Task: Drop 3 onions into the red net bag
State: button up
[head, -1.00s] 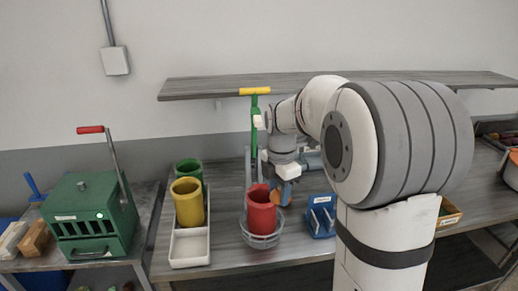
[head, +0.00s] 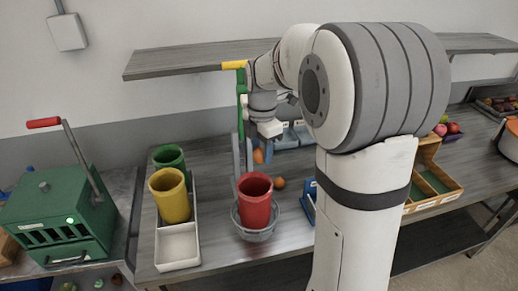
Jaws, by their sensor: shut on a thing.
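The red net bag (head: 255,205) shows as a red, open-topped tube standing upright in a round grey holder (head: 257,236). The depth of its inside is hidden. My gripper (head: 263,155), with blue fingers, is behind the bag and above its rim in the picture. It is shut on an orange-brown onion (head: 258,157), partly covered by a finger. Another orange-brown round thing, likely an onion (head: 279,183), lies on the table just right of the bag and apart from it.
A yellow tube (head: 170,197) and a green tube (head: 168,157) stand in a white tray (head: 179,247) at left. A green upright with a yellow top (head: 234,65) rises behind the bag. A blue holder (head: 309,203) is to the right. A shelf (head: 180,63) hangs above.

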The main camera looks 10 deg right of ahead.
jog(key=shift+f+b, duration=2.2)
jog(key=shift+f, duration=0.8)
jog(key=shift+s, duration=0.1)
jog(key=o, duration=1)
jog(key=shift+o, duration=0.2)
jog(key=shift+r, duration=0.1)
notch_tip(320, 180, up, 8)
jog(key=shift+f+b, duration=0.15)
jog(key=shift+b, duration=0.45)
